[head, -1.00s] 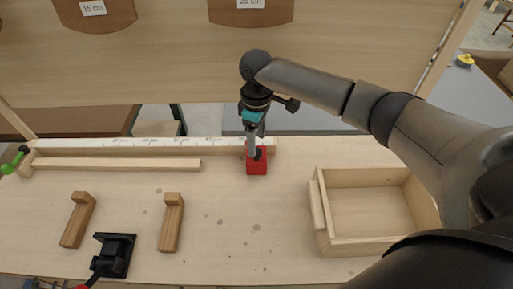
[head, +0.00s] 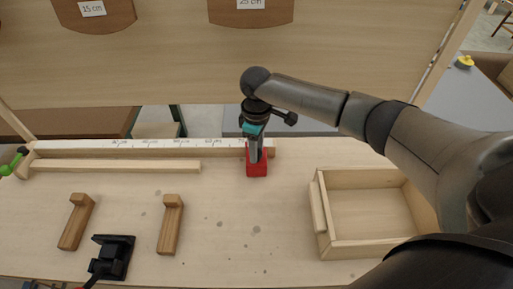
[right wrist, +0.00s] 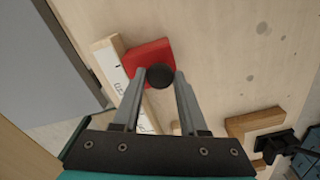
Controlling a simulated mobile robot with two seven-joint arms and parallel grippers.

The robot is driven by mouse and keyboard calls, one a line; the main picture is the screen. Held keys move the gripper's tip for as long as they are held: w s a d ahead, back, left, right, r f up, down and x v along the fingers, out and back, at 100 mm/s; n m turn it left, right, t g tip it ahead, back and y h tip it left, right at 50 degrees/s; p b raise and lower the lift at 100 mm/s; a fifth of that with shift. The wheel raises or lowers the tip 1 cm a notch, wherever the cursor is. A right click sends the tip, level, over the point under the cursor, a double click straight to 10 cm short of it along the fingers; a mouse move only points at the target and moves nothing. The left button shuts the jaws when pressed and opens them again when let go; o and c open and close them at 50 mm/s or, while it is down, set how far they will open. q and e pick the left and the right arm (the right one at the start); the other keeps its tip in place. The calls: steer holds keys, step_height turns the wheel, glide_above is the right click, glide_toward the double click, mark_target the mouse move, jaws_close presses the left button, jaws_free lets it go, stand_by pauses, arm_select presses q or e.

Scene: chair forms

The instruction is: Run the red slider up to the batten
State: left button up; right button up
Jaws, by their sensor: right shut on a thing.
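The red slider (head: 257,168) sits at the right end of the ruled rail (head: 100,148). Its round black knob (right wrist: 160,76) shows in the right wrist view, where the slider's red body (right wrist: 148,54) lies against the rail end. My right gripper (head: 255,158) comes down from above and is shut on this knob, one finger on each side. The batten, a pale wooden strip (head: 115,165), lies in front of the rail. Its right end is left of the slider, with a clear gap between. My left gripper is not in view.
An open wooden tray (head: 318,218) stands at the right. Two wooden blocks (head: 76,222) (head: 171,224) and a black clamp-like item (head: 113,256) lie at the front left. A green-handled clamp (head: 14,162) is at the rail's left end. The bench middle is bare.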

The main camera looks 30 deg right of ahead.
jaws_close()
stand_by(0.8)
